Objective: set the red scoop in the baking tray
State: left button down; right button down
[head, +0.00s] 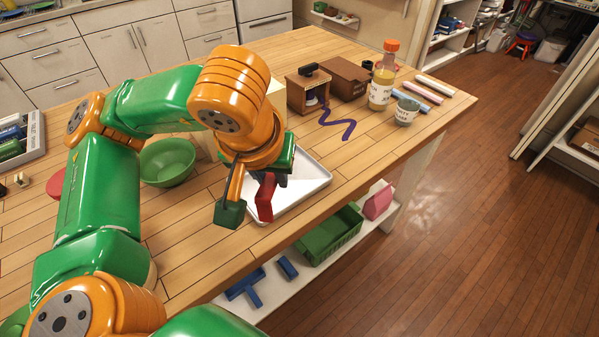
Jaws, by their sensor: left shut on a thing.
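The red scoop (265,198) is held in my left gripper (252,196), which is shut on it. The scoop hangs down over the front left part of the white baking tray (312,183). My gripper and wrist hide part of the scoop and the tray's left and back parts. I cannot tell whether the scoop touches the tray. The visible right part of the tray is empty. My right gripper is not in view.
A green bowl (168,162) stands left of the tray. Behind it are a small wooden box (308,92), a brown box (345,78), a purple squiggle (338,124), a bottle (382,85) and a cup (406,112). A green crate (328,235) sits on the shelf below.

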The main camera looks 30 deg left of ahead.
pick_arm(q)
jog(key=w+a+f, duration=0.1)
jog(key=w, duration=0.1)
jog(key=w+a+f+b, duration=0.1)
jog(key=w+a+f, duration=0.1)
jog(key=shift+w+a+f, duration=0.15)
jog(key=shift+w+f, duration=0.05)
jog(key=shift+w, duration=0.05)
jog(key=w+f, duration=0.1)
jog(key=w+a+f+b, duration=0.1)
jog(key=w+f+b, duration=0.1)
jog(key=shift+a+f, duration=0.3)
jog(key=shift+f, duration=0.1)
jog(key=shift+w+a+f+p, duration=0.4)
jog(key=shift+w+f, duration=0.4)
jog(key=shift+w, duration=0.05)
notch_tip(320, 180, down, 2)
jog(key=shift+s+f+p, duration=0.1)
jog(key=shift+f+p, duration=0.15)
jog(key=shift+p, duration=0.2)
jog(key=shift+f+b, duration=0.3)
jog(key=shift+f, duration=0.1)
jog(key=c, duration=0.7)
grip_release()
